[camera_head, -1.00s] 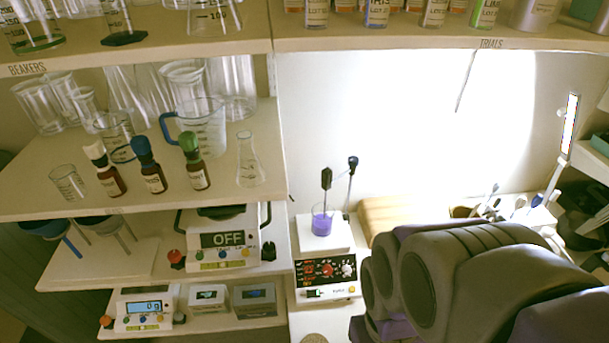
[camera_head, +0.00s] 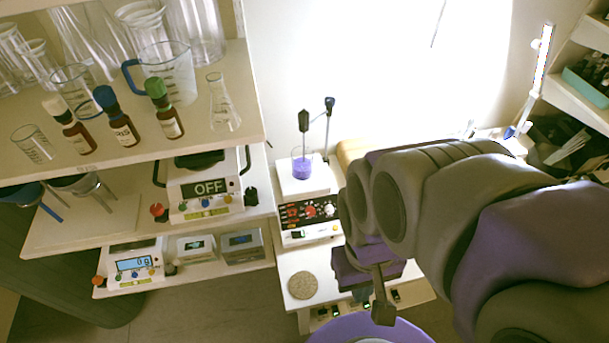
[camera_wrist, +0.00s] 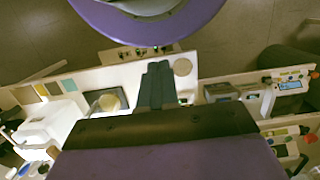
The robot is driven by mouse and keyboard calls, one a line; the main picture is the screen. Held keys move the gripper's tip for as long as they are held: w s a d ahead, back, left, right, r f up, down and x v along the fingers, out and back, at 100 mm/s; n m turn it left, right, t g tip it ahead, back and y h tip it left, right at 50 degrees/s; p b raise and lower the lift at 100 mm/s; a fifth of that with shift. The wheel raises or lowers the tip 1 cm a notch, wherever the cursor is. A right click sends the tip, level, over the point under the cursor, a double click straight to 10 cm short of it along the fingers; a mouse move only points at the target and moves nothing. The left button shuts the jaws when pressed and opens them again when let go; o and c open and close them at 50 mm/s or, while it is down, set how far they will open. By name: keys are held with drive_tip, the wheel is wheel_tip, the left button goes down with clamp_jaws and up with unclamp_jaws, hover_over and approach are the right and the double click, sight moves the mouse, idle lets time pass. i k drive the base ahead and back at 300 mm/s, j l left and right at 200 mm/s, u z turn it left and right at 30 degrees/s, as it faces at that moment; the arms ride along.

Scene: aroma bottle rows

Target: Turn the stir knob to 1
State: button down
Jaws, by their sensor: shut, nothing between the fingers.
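The stirrer (camera_head: 308,215) stands on the bench in the head view, with a dark front panel, red knobs on the left and a pale knob (camera_head: 329,210) on the right. I cannot read which knob is for stirring or its setting. A small beaker of purple liquid (camera_head: 302,168) sits on its white top plate. My gripper (camera_head: 384,312) points down in front of the bench, below and right of the stirrer, apart from it. It is shut and empty. In the wrist view its fingers (camera_wrist: 159,72) lie together; the stirrer's knobs cannot be made out there.
A round cork-coloured disc (camera_head: 303,285) lies on the bench before the stirrer. Shelves at left hold a device reading OFF (camera_head: 208,188), a scale (camera_head: 135,264), several brown bottles and a conical flask (camera_head: 222,105). My purple base shows at the bottom. Open floor lies front left.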

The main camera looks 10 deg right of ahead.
sight(329, 209)
drive_tip(key=j, duration=0.55)
drive_tip(key=k+j+z, duration=0.1)
drive_tip(key=j, duration=1)
drive_tip(key=k+z, duration=0.05)
